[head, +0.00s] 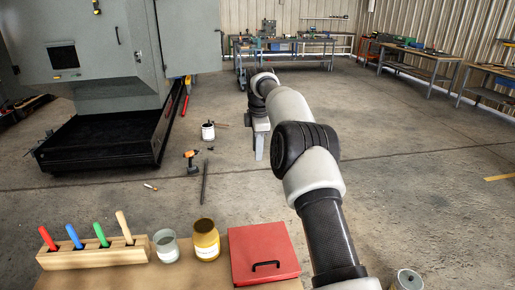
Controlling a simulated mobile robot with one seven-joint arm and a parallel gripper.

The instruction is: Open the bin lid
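A red box (254,247) with a flat, closed red lid and a black handle near its front edge sits on a wooden tabletop at the bottom centre. It is the only lidded thing that looks like the bin, though I cannot be sure. My arm reaches forward from the bottom right, passing right of the red box. My gripper (260,143) hangs at its far end, pointing down, over the floor well beyond the box and apart from it. Its fingers are small and seen edge-on, so I cannot tell whether they are open.
A wooden rack (95,257) with several coloured handles, a grey jar (166,247) and a yellow jar (206,241) stand left of the box. A metal canister (407,281) is at bottom right. A grey cabinet (120,50) stands back left. An orange drill (192,160) lies on the floor.

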